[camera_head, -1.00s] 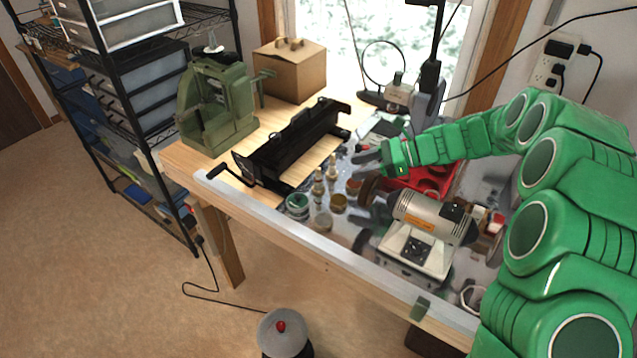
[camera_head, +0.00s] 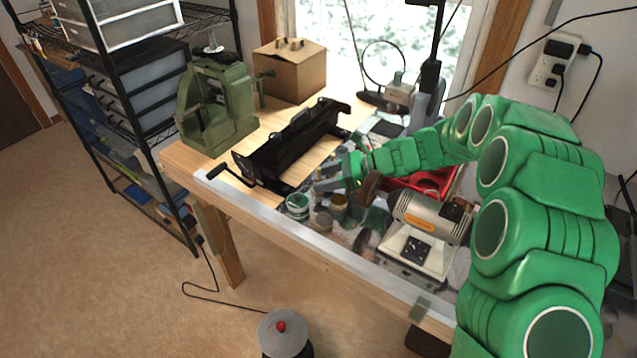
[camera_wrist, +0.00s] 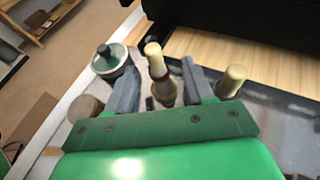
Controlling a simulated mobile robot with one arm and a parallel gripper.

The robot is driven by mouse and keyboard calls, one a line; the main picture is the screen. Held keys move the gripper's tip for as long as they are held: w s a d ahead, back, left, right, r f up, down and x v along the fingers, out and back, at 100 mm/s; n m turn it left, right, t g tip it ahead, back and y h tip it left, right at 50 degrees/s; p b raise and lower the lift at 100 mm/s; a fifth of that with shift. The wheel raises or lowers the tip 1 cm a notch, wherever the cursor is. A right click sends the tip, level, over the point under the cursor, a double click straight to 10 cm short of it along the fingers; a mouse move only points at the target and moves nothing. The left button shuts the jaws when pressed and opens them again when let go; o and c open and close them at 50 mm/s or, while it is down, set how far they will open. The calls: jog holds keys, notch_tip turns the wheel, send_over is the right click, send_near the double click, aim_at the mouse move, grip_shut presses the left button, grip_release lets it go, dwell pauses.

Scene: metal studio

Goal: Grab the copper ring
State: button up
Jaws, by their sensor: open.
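My gripper (camera_head: 328,180) is open above the near middle of the workbench. In the wrist view, my open gripper (camera_wrist: 160,66) has its two grey fingers on either side of an upright wooden-topped handle (camera_wrist: 153,49). A brownish, copper-toned collar (camera_wrist: 158,68) shows around this handle, between the fingers and apart from them. It may be the copper ring, but I cannot tell for sure. A second pale-topped handle (camera_wrist: 231,80) stands just right of the right finger. In the head view, my gripper hides the handles.
A green-lidded jar (camera_wrist: 111,60) stands left of the left finger; it also shows in the head view (camera_head: 298,205). A black metal tool (camera_head: 290,145) lies behind the gripper. A bench grinder (camera_head: 425,220) and a red tray (camera_head: 425,182) are to the right.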

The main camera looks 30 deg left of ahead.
jog(key=shift+x, duration=0.8)
grip_shut()
